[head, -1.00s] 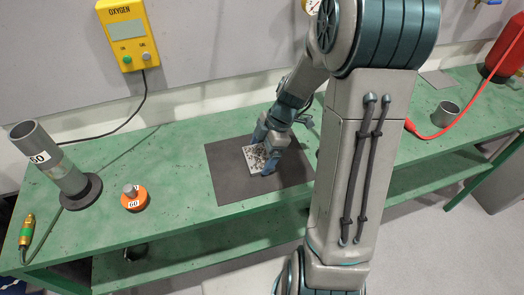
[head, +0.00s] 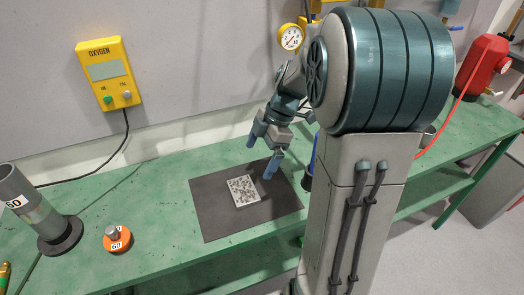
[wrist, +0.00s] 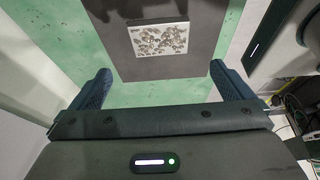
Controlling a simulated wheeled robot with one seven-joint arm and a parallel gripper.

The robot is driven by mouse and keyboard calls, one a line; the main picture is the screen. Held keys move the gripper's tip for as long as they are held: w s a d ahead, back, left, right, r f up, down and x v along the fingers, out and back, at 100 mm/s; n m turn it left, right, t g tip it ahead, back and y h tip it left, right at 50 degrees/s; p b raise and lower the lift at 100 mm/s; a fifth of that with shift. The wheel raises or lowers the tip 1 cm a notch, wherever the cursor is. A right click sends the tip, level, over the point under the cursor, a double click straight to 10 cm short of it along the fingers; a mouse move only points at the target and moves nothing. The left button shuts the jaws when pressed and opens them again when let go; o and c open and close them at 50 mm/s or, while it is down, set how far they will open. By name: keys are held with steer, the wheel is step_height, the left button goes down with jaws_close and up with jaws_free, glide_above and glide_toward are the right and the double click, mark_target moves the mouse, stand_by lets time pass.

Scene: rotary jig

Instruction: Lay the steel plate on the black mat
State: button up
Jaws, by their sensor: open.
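The steel plate (head: 243,191), a light square with dark mottling, lies flat on the black mat (head: 215,222) on the green bench. The plate is wholly inside the mat's edges. It also shows in the wrist view (wrist: 159,39), with the mat (wrist: 150,68) around it. My gripper (head: 260,158) is open and empty above the back edge of the mat, apart from the plate. In the wrist view the fingers (wrist: 162,85) are spread wide with nothing between them.
An orange disc with a knob (head: 117,238) and a grey tube on a round base (head: 45,215) stand on the bench at left. A yellow oxygen box (head: 109,74) hangs on the wall. A red container (head: 484,65) stands at far right.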

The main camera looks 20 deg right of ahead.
steer(key=s+a+r+m+t+h, duration=0.1)
steer(key=s+a+m+h, duration=0.1)
steer(key=s+m, duration=0.5)
steer(key=s+a+r+m+t+h, duration=0.2)
steer(key=s+m, duration=0.5)
steer(key=m, duration=0.4)
steer(key=shift+s+a+r, duration=0.2)
steer(key=shift+s+a, duration=0.05)
steer(key=shift+a, duration=0.5)
